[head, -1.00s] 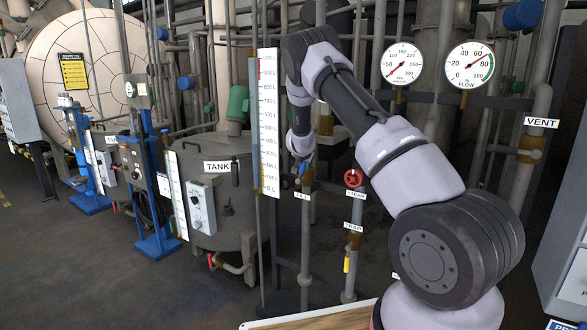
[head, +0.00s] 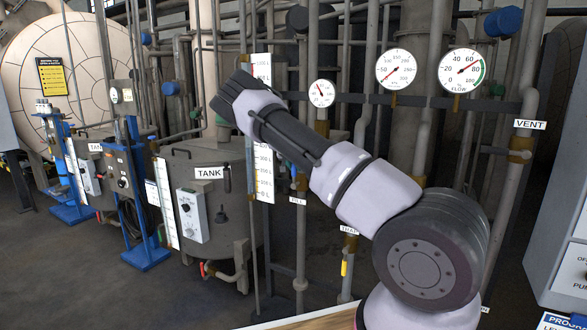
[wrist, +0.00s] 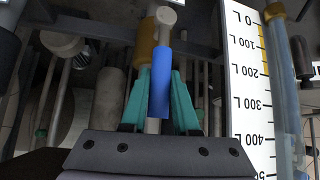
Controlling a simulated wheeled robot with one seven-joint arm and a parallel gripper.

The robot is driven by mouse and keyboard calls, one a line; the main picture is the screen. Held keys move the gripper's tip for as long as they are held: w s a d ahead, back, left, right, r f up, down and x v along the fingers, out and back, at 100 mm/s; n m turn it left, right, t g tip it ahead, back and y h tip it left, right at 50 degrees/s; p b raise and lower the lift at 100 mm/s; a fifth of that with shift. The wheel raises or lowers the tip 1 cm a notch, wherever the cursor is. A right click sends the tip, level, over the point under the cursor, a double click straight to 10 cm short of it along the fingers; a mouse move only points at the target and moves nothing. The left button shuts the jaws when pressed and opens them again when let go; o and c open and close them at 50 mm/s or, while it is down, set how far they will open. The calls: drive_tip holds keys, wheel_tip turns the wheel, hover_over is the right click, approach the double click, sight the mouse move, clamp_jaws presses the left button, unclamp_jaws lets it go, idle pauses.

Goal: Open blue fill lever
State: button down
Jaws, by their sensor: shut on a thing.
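The blue fill lever (wrist: 161,95) shows in the wrist view in front of a brass valve body (wrist: 147,40) on a grey pipe. My gripper (wrist: 160,74) has its teal fingers on either side of the lever and is shut on it. The lever appears roughly in line with the pipe in this view. In the head view the FILL label (head: 297,201) is on a vertical pipe, partly beside my arm. My arm hides the gripper and most of the lever there.
The white level scale (wrist: 250,105) stands close to the right of my gripper in the wrist view. The tank (head: 225,165) is left of the pipe. Round gauges (head: 396,68) and more pipes are behind my arm. Open floor lies at front left.

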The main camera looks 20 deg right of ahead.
drive_tip(key=shift+a, duration=0.2)
drive_tip(key=c, duration=0.7)
unclamp_jaws()
drive_tip(key=shift+w+f, duration=0.15)
drive_tip(key=shift+d, duration=0.1)
drive_tip(key=v, duration=1.1)
drive_tip(key=shift+d, duration=0.1)
